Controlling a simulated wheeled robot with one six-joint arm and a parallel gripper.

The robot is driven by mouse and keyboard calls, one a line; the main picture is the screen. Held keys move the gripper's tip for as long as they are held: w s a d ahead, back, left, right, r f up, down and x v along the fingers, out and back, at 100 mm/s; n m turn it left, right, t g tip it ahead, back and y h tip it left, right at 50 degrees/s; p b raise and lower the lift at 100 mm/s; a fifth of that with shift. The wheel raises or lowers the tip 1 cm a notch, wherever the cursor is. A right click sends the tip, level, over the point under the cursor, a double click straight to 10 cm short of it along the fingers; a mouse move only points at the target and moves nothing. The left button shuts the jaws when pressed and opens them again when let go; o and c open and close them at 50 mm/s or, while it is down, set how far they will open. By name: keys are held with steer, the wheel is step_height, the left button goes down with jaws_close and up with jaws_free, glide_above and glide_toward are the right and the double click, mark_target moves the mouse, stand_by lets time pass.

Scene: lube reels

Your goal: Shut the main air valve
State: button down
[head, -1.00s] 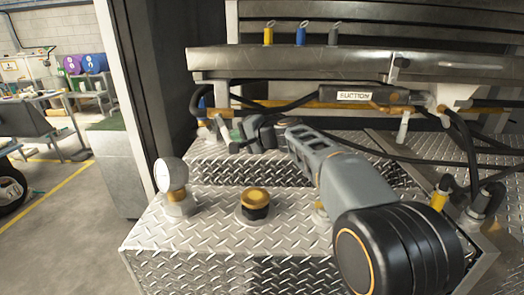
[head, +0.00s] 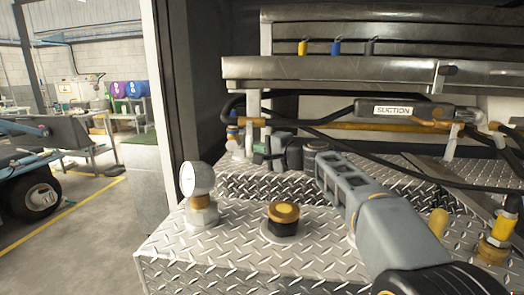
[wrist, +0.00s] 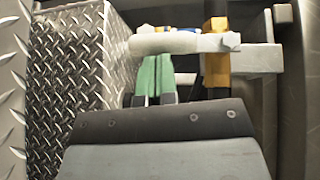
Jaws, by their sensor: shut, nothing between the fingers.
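My gripper (head: 262,153) reaches over the tread-plate deck to the back left, beside a fitting with a blue top and an orange base (head: 233,137). In the wrist view, its two green fingers (wrist: 153,77) are together and empty. A pale lever-like bar (wrist: 178,42) crosses just beyond the fingertips; I cannot tell if they touch it. The bar meets an orange fitting (wrist: 216,65) with a blue part on top. This looks like the air valve, but no label on it is readable.
A pressure gauge (head: 197,180) and a brass-capped plug (head: 284,214) stand on the front tread-plate box. Black hoses and a pipe with a SUCTION label (head: 393,111) run behind my arm. A tread-plate wall (wrist: 75,65) is close left of the fingers.

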stand_by(0.3)
steer(key=w+d+f+v, duration=0.1)
steer(key=w+d+v, duration=0.1)
steer(key=v, duration=1)
steer(key=s+d+n+g+h+p, duration=0.2)
steer(key=s+d+h+p, duration=0.1)
steer(key=s+p, duration=0.5)
steer(key=s+d+n+g+h+p, duration=0.2)
steer(key=s+d+h+p, duration=0.2)
steer(key=s+h+p, duration=0.2)
steer(key=s+d+n+g+h+p, duration=0.2)
steer(key=s+d+n+h+p, duration=0.1)
steer(key=s+p, duration=0.7)
steer(key=d+h+p, duration=0.1)
steer(key=p, duration=0.2)
steer(key=shift+s+f+g+p, duration=0.2)
steer(key=shift+s+g+p, duration=0.15)
steer(key=shift+g, duration=0.05)
